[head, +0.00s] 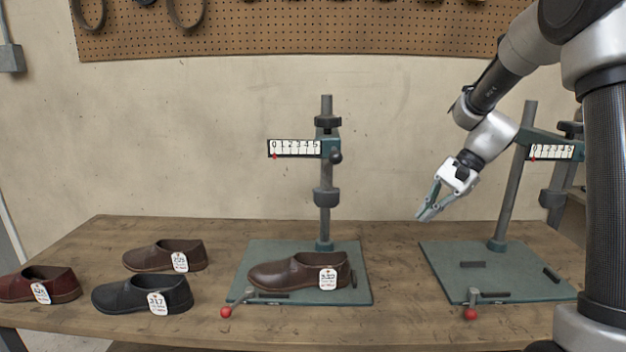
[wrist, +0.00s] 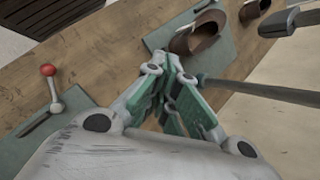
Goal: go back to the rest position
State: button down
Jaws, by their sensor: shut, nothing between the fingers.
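My gripper (head: 424,214) is shut and empty. In the head view it hangs in the air between the two stitcher stands, near the left side of the right stand, pointing down and left. In the wrist view its closed green fingers (wrist: 168,75) show in the middle, above the table. A brown shoe (head: 300,271) with a white tag lies on the base plate of the middle stand (head: 325,200). It also shows in the wrist view (wrist: 198,36), beyond the fingertips. The right stand (head: 505,180) has a bare green plate (head: 510,275) with no shoe on it.
At the left of the wooden table (head: 400,325) lie a red shoe (head: 45,284), a brown shoe (head: 160,255) and a black shoe (head: 135,295), all tagged. Red-knobbed levers (head: 226,311) stand at the plates' front edges. A pegboard (head: 300,30) hangs on the wall behind.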

jog(key=s+d+r+n+t+h, duration=0.1)
jog(key=s+d+r+n+h, duration=0.1)
jog(key=s, duration=0.6)
jog(key=s+d+r+n+t+h, duration=0.2)
jog(key=s+d+r+n, duration=0.1)
jog(key=s, duration=0.6)
jog(key=s+d+r+n+t+h, duration=0.1)
jog(key=s+d+r+n+h, duration=0.1)
jog(key=s, duration=0.6)
jog(key=shift+s+d+r+n+t+h, duration=0.2)
jog(key=shift+d+r+n+t+h, duration=0.25)
jog(key=shift+d+n, duration=0.6)
